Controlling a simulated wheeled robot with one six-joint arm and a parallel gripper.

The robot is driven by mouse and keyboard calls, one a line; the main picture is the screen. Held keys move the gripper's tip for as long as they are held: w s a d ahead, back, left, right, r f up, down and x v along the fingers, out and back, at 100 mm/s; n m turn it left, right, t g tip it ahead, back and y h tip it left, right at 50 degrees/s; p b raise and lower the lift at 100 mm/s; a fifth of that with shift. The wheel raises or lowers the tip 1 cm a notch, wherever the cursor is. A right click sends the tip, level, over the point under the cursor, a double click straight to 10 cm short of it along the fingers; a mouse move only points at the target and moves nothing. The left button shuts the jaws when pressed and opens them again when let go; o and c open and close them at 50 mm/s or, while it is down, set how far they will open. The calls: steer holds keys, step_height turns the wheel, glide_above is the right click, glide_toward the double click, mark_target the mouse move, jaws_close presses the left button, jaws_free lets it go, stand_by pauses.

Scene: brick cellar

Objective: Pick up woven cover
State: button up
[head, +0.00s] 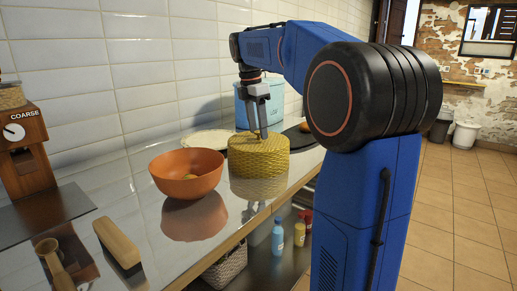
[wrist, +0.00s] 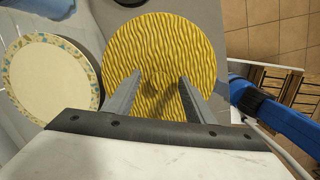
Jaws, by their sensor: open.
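The woven cover is a round yellow cover (head: 258,158) with a wavy woven surface, on the shiny counter in the head view. It also shows from above in the wrist view (wrist: 160,45). My gripper (head: 262,134) points down at its top in the head view. In the wrist view my gripper (wrist: 159,82) has its two fingers apart over the yellow top, with nothing held between them. I cannot tell whether the fingertips touch the cover.
An orange bowl (head: 187,173) stands left of the cover on the counter (head: 130,190). A patterned plate (wrist: 50,80) lies beside the cover. A light blue container (head: 274,105) stands behind. A grinder (head: 22,150) and a wooden block (head: 117,243) are at left.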

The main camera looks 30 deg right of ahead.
jaws_close()
